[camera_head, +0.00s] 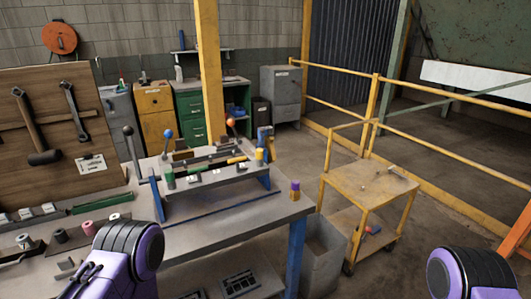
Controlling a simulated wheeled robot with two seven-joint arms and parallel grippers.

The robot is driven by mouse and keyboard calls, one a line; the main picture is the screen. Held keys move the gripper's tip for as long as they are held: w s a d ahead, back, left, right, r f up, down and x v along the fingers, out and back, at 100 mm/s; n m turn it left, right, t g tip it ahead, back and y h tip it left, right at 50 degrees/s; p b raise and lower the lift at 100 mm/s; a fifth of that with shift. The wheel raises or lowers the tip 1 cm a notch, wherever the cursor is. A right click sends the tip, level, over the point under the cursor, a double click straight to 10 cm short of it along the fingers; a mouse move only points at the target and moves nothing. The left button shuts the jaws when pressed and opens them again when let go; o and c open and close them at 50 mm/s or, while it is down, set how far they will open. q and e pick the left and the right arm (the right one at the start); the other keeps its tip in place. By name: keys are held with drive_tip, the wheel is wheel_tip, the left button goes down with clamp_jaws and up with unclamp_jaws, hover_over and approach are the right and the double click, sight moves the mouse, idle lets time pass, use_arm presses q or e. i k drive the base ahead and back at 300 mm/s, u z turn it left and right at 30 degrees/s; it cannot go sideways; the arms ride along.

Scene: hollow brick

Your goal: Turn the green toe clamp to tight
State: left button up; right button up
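A grey fixture (212,182) with a raised rail stands on the metal workbench (200,236). A green piece (168,179) sits at the fixture's left end and looks like the green clamp; the view is too small to tell whether it is loose or tight. A yellow piece (259,157) sits at the right end. Upright levers with a black ball (128,131), a blue ball (168,133) and an orange ball (230,122) rise around the fixture. Only purple and black parts of my arms show at the bottom edge, well apart from the fixture; neither gripper is visible.
A purple and yellow piece (295,189) stands near the bench's right corner. Several small rollers and blocks lie at the bench's left. A wooden tool board (50,112) rises behind them. A grey bin (323,252) and yellow cart (372,187) stand to the right.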

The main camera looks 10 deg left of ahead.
sight(197, 170)
drive_tip(key=z, duration=1.8)
drive_tip(key=k, duration=0.85)
drive_tip(key=u, duration=1.3)
drive_tip(key=i, duration=0.5)
